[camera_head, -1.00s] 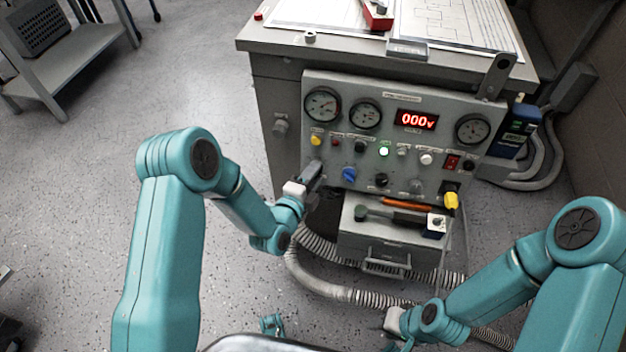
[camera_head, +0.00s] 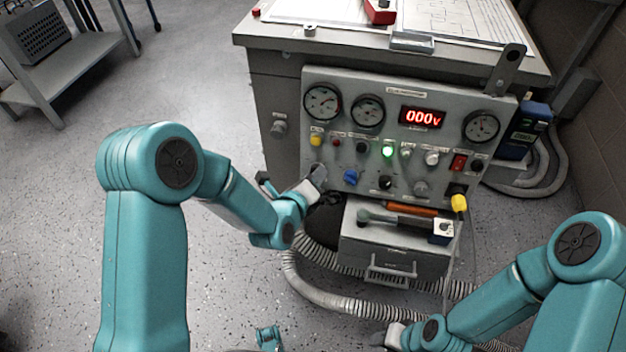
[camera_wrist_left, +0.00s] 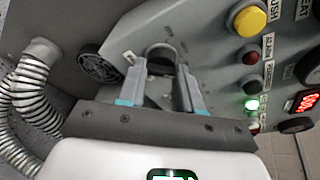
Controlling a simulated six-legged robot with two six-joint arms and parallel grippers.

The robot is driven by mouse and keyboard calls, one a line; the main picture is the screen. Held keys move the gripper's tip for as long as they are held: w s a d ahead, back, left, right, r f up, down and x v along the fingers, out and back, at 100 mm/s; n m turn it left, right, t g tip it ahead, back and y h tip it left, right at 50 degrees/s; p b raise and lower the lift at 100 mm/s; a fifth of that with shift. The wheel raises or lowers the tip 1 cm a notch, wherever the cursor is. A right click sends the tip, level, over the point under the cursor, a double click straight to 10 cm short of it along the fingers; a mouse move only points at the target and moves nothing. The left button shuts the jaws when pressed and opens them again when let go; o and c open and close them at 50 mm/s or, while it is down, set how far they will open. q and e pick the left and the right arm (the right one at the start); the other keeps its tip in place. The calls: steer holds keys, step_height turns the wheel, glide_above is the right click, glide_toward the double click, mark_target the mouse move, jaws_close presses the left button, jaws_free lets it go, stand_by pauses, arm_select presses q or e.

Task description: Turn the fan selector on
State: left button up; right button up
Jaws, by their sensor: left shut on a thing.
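The control panel (camera_head: 400,130) stands upright on the grey cabinet's front. My left gripper (camera_head: 318,174) is at the panel's lower left, left of the blue knob (camera_head: 351,177). In the left wrist view my left gripper (camera_wrist_left: 166,80) has its two fingers on either side of a dark grey rounded knob (camera_wrist_left: 160,54) and is shut on it. I cannot read a label on this knob; in the head view the gripper mostly hides it. My right gripper is low in the head view near the bottom edge, and its fingers cannot be made out.
A green lamp (camera_head: 388,152) is lit and the display (camera_head: 421,118) reads 000. Below the panel are a drawer box (camera_head: 385,252) with tools on top and a ribbed hose (camera_head: 330,297).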

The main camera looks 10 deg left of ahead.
arm_select(q)
steer(key=shift+m, duration=0.4)
steer(key=o, duration=1)
steer(key=shift+o, duration=0.2)
steer(key=p+v, duration=1.5)
steer(key=v, duration=0.1)
steer(key=shift+s+d, duration=0.15)
steer(key=shift+d, duration=0.05)
steer(key=shift+r, duration=0.15)
